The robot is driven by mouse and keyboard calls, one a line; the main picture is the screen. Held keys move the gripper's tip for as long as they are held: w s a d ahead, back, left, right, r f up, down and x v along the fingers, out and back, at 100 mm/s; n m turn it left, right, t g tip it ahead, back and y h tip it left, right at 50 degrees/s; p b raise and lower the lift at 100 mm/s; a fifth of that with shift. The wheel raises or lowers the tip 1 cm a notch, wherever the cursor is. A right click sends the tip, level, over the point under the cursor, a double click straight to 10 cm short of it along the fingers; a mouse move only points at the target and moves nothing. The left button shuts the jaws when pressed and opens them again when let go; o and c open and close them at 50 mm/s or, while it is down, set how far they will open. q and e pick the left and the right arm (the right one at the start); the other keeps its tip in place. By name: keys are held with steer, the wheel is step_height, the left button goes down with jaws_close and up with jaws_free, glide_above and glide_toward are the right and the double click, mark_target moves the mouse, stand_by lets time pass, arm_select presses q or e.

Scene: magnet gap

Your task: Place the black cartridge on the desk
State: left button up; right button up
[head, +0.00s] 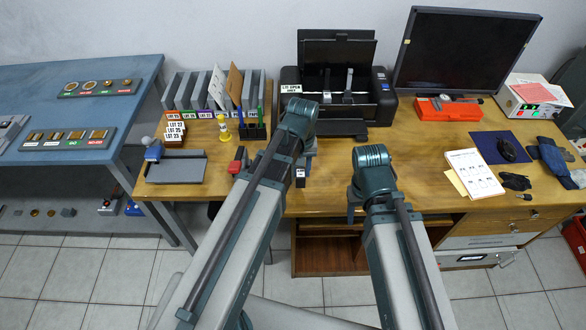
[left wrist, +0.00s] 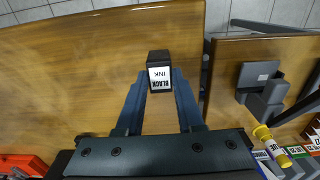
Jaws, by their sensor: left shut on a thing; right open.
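My left gripper (left wrist: 161,88) is shut on the black cartridge (left wrist: 159,60), a small black block with a white label reading "BLACK INK". Its label also shows in the head view (head: 300,173), where my left gripper (head: 302,168) is over the front part of the wooden desk (head: 420,140), in front of the printer. The cartridge is over bare wood; I cannot tell whether it touches the desk. My right gripper (head: 354,208) is open and points down near the desk's front edge, right of the left one. It is partly hidden by its own wrist.
The black printer (head: 345,108) stands behind with its lid up. Left are a grey tray (head: 176,170), file holders (head: 213,95) and a small red-and-grey item (head: 237,160). Right are a monitor (head: 465,50), a red box (head: 447,108) and papers (head: 474,173). Bare wood lies between.

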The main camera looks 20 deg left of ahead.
arm_select(q)
steer(key=w+a+f+b, duration=0.1)
steer(key=f+b, duration=0.1)
steer(key=w+a+f+b, duration=0.2)
steer(key=shift+w+a+f, duration=0.1)
steer(key=shift+w, duration=0.05)
stand_by(0.5)
steer(key=o, duration=0.6)
steer(key=shift+f, duration=0.1)
steer(key=o, duration=0.4)
steer(key=shift+o, duration=0.2)
